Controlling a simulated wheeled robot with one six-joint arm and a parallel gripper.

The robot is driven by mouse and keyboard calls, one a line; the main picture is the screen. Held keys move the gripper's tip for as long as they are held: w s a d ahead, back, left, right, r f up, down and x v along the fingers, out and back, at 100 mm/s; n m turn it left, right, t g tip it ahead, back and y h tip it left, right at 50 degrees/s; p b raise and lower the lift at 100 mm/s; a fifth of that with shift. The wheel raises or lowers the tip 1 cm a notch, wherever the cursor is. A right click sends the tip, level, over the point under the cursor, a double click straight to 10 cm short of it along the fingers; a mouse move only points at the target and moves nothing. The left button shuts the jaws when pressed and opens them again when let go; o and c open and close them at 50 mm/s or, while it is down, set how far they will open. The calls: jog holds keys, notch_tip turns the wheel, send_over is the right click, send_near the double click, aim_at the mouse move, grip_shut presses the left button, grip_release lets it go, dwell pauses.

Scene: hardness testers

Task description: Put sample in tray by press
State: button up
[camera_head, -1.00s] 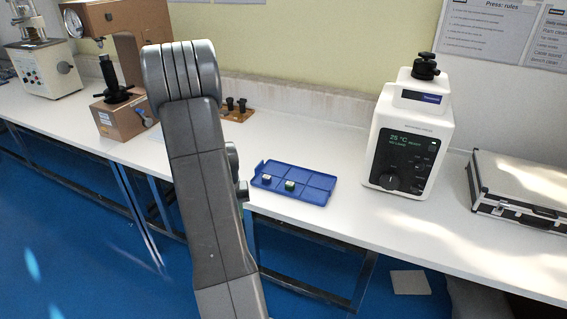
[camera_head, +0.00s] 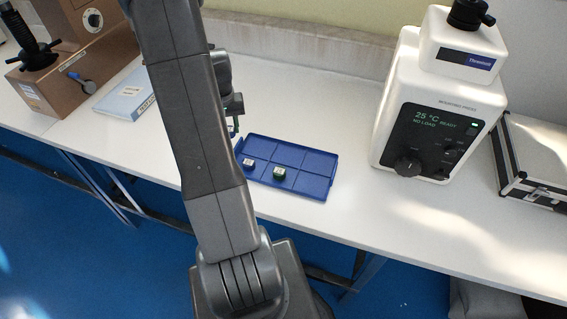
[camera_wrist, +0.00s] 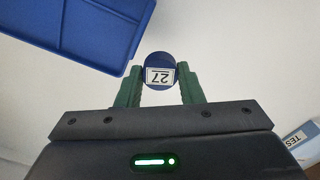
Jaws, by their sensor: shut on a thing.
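In the wrist view my gripper (camera_wrist: 160,92) is shut on a round blue sample (camera_wrist: 158,62), whose white label reads 27. Its green fingers are on either side of the sample. The blue tray (camera_wrist: 85,25) shows at the upper left, apart from the held sample. In the head view the blue divided tray (camera_head: 310,160) lies on the white bench left of the mounting press (camera_head: 440,95). My gripper (camera_head: 233,132) is near the tray's far-left corner, partly hidden by my arm.
A brown tester (camera_head: 75,65) and a blue-and-white booklet (camera_head: 127,93) are on the left of the bench (camera_head: 345,100). A silver case (camera_head: 540,160) stands right of the press. Bare bench lies between tray and press.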

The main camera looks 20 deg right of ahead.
aim_at(288, 155)
jog(key=s+d+r+m+b, duration=0.1)
jog(key=s+d+r+m, duration=0.15)
jog(key=s+d, duration=0.4)
jog(key=s+d+r+m+b, duration=0.1)
jog(key=s+d+r+m, duration=0.15)
jog(key=d, duration=0.65)
jog(key=shift+n, duration=0.3)
jog(key=f, duration=0.9)
jog(key=shift+s+d+f, duration=0.1)
jog(key=shift+s+d, duration=0.1)
jog(key=shift+s, duration=0.1)
jog(key=shift+f, duration=0.25)
jog(key=o, duration=1.2)
jog(key=shift+r, duration=0.1)
notch_tip(288, 155, up, 12)
jog(key=shift+r, duration=0.2)
